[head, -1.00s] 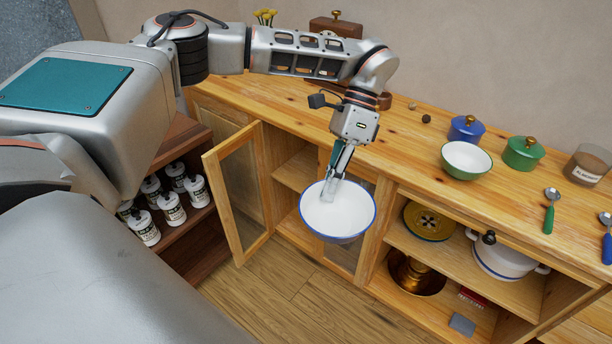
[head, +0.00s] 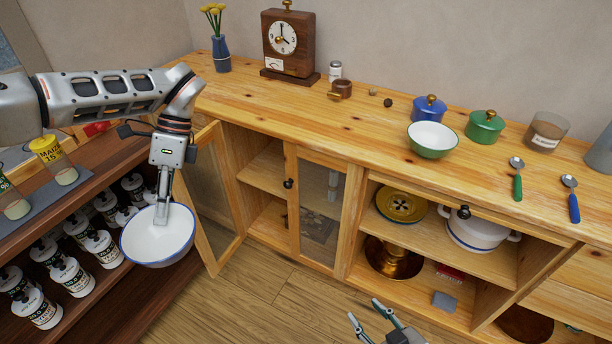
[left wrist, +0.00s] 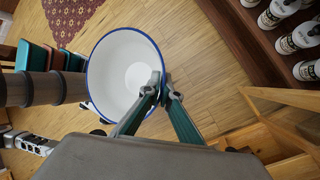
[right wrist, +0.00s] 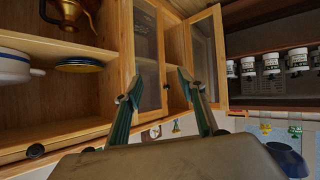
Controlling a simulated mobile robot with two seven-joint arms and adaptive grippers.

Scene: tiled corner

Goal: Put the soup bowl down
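The soup bowl (head: 178,245), white with a blue rim, hangs in the air in front of the dark shelf unit in the head view. My left gripper (head: 163,222) is shut on its near-upright-held rim, one finger inside the bowl. The left wrist view shows the bowl (left wrist: 115,65) over the wooden floor, with the fingertips (left wrist: 162,88) pinching the rim. My right gripper (head: 366,311) is open and empty low in front of the cabinet. The right wrist view shows its fingers (right wrist: 153,88) spread with nothing between them.
The wooden cabinet (head: 340,115) carries a green-rimmed bowl (head: 432,142), blue and green lidded pots, spoons and a clock (head: 287,42). Its glass door (head: 216,210) stands open beside the held bowl. Several white bottles (head: 104,248) fill the dark shelf unit. Right of the clock, the countertop has bare room.

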